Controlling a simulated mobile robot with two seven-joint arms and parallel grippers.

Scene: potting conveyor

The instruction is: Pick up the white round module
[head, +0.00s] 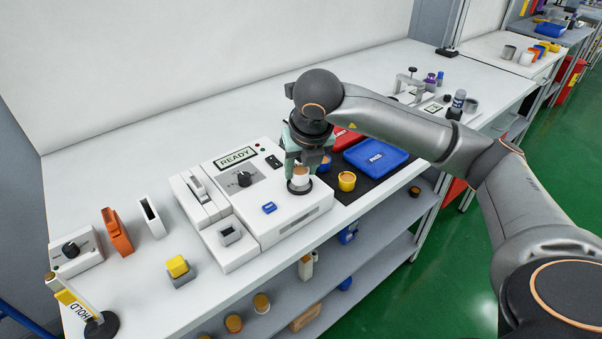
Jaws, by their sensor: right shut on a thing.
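The white round module (300,175) has a brownish top and stands upright at a dark ring on the right part of the white machine marked READY (283,218). My right gripper (302,168) comes down over it from above, with its greenish fingers shut on the module. Whether the module still touches the machine cannot be told. My left gripper is not in view.
A yellow round module (347,181) and a blue tray (376,157) stand on a dark mat to the right. An orange holder (116,232), a yellow block (177,266) and a HOLD sign (75,304) are at left.

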